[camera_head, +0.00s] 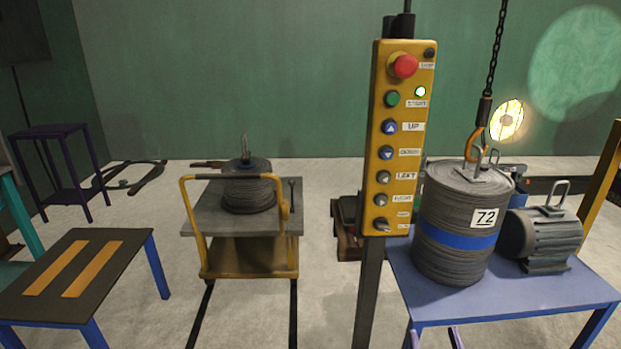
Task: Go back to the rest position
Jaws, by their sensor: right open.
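My right gripper (434,338) just enters at the bottom edge, right of centre. Only its two fingertips show, apart, with nothing between them. They are in front of the blue table (545,301), low in the picture. The rest of my right arm is out of the frame. My left gripper is not in view.
A yellow control pendant (404,140) stands on a post (368,295), its green light lit. A chain hook (474,146) hangs at the grey drum marked 72 (448,262), beside a motor (545,235). A cart (250,270) carries a smaller drum (248,192). A low table (75,265) stands left.

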